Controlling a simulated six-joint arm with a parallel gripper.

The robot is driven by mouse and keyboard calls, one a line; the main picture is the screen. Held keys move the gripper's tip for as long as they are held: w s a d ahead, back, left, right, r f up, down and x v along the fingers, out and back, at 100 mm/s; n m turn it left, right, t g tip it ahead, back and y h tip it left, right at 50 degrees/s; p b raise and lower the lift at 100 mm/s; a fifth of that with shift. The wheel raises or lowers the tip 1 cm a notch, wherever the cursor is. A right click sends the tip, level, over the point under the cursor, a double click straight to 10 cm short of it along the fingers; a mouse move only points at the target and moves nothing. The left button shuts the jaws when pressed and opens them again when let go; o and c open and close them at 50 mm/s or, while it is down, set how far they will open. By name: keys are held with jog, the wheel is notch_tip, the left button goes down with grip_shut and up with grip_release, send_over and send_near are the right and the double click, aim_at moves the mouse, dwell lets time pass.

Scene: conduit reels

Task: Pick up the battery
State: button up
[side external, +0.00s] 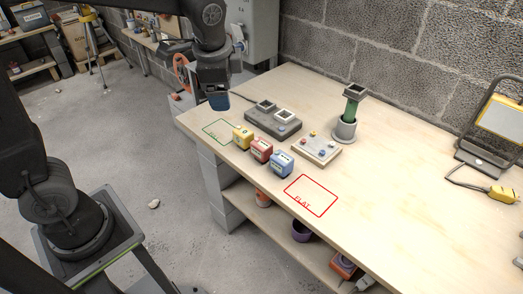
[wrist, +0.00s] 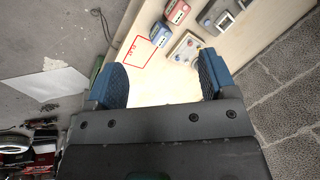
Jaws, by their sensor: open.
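Three small box-shaped batteries stand in a row near the bench's front edge: yellow (side external: 242,136), red (side external: 261,149) and blue (side external: 282,163). In the wrist view, a blue block (wrist: 160,34) and a red block (wrist: 178,11) show near the top. I cannot tell which battery the task names. My gripper (side external: 218,101) hangs above the far-left end of the bench, up and left of the yellow battery. In the wrist view its blue fingers (wrist: 160,82) are spread wide with only bare bench between them.
A grey unit with two square sockets (side external: 273,120), a board with coloured knobs (side external: 316,149) and a green tube in a grey holder (side external: 351,110) stand behind the batteries. A red "FLAT" outline (side external: 310,195) and a green outline (side external: 217,131) are empty. A work lamp (side external: 495,125) stands right.

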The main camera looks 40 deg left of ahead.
jog(key=w+d+f+m+g+y, duration=0.1)
jog(key=w+f+m+g, duration=0.1)
jog(key=w+f+m, duration=0.45)
jog(key=m+y, duration=0.2)
jog(key=m, duration=0.1)
send_near(262, 143)
jog(key=shift+g, duration=0.3)
jog(key=x, duration=1.2)
jog(key=shift+w, duration=0.15)
jog(key=shift+r, duration=0.1)
jog(key=c, duration=1.1)
